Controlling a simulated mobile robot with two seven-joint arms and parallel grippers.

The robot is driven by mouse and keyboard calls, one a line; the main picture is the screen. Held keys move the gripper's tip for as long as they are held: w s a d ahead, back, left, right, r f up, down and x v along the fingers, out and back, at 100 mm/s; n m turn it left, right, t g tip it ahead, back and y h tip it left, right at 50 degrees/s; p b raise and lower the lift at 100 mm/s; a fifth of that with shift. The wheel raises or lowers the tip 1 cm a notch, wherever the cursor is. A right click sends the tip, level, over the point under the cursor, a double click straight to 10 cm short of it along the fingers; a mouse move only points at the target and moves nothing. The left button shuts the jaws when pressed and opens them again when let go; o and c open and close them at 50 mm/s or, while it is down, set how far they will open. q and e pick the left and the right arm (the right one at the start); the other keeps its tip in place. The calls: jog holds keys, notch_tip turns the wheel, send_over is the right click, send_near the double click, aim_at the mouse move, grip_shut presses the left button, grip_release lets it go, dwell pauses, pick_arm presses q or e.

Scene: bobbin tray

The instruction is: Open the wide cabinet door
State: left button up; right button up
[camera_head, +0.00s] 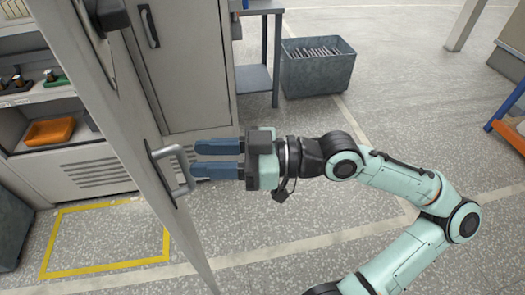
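The wide cabinet door (128,150) is a tall grey panel that stands swung out from the cabinet, seen at a steep angle. Shelves show to its left. Its D-shaped grey handle (187,180) sticks out to the right from a dark mount. My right gripper (194,160) comes in from the right, with two blue fingers pointing left at the handle. The fingers are apart with a narrow gap and nothing visible between them. Their tips are beside the handle bar; whether they touch it is unclear. My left gripper is not in view.
An orange tray (50,131) and several small items sit on the shelves at left. Another grey door (185,75) with a dark handle is behind. A grey bin (318,75) stands by a metal table (254,79). Floor in front is clear, with a yellow outline (105,266).

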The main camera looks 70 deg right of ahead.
jog(key=v, duration=0.9)
jog(key=shift+w, duration=0.1)
